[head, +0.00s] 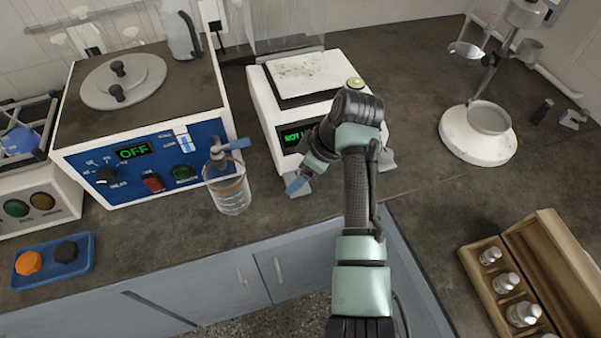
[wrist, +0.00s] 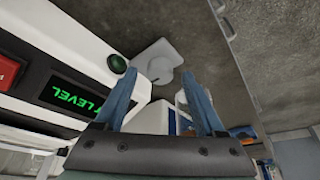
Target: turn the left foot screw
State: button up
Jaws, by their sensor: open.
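The white balance (head: 310,75) stands mid-counter, its green display (head: 292,136) partly covered by my arm. In the wrist view the display (wrist: 75,97) appears turned over and reads LEVEL, the rest hidden by a finger. The left foot screw (wrist: 160,66) looks like a grey round knob on a flat grey pad, beside the balance's front corner. My gripper (head: 297,184) is low at the balance's front left. In the wrist view its two blue fingers (wrist: 165,95) are apart and empty, with the foot beyond and between their tips, not visibly gripped. In the head view my gripper hides most of this foot.
The right foot (head: 386,160) shows beyond my arm. A white-based stand (head: 478,148) and a wooden weight box (head: 555,255) are right. Counter between is clear.

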jog(key=shift+a+f, duration=0.1)
jog(key=shift+f, duration=0.15)
grip_shut()
jog(key=shift+r+m+p, duration=0.2)
jog(key=shift+m+p, duration=0.1)
jog(key=shift+p, duration=0.2)
